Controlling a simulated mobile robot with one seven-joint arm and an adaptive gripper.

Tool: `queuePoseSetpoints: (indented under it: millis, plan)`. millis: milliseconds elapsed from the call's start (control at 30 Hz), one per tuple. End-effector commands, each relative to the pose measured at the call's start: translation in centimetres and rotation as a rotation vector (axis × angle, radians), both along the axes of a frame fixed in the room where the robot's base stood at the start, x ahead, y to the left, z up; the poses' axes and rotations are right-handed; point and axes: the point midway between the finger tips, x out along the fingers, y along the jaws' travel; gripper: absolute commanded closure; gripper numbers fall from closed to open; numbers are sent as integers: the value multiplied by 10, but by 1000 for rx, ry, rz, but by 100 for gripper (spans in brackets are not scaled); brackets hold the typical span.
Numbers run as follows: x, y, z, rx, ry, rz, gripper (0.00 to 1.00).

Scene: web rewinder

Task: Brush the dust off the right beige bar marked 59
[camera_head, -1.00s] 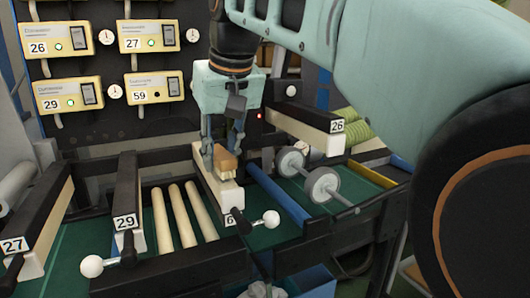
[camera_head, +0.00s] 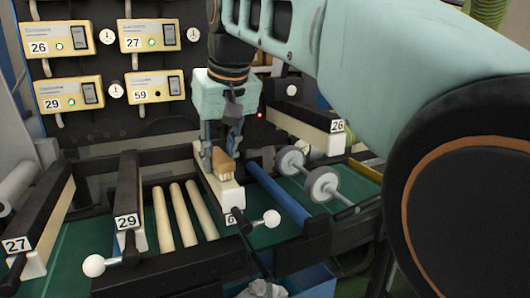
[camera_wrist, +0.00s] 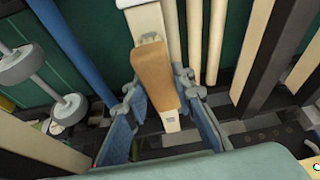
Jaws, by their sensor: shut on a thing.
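My gripper (camera_head: 222,148) is shut on a brush with a tan wooden back (camera_head: 224,160) and pale bristles. The brush also shows in the wrist view (camera_wrist: 155,75), between the fingers (camera_wrist: 160,115). It is over a beige bar (camera_head: 231,195) right of the cream rollers. The bristles are at or just above the bar's top; I cannot tell if they touch. The bar's near-end label (camera_head: 232,218) is partly hidden and reads like a 6. In the wrist view the bar (camera_wrist: 148,22) runs under the brush. I cannot make out dust on it.
Dark-topped bars marked 27 (camera_head: 38,225) and 29 (camera_head: 130,200) stand left, one marked 26 (camera_head: 310,128) at back right. Cream rollers (camera_head: 178,215), a blue bar (camera_head: 278,193) and a grey-wheeled rod (camera_head: 322,185) flank the bar. White ball knobs (camera_head: 272,218) stick out in front.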

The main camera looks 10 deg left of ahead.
Motion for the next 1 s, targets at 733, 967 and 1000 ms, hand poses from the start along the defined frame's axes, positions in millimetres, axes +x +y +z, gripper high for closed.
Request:
queuePoseSetpoints:
  millis: [733,967,1000]
  plan:
    - [40,23,-1,-1,-1,0,100]
    - [53,32,-3,-2,1,0,100]
    - [56,33,-3,-1,0,0,100]
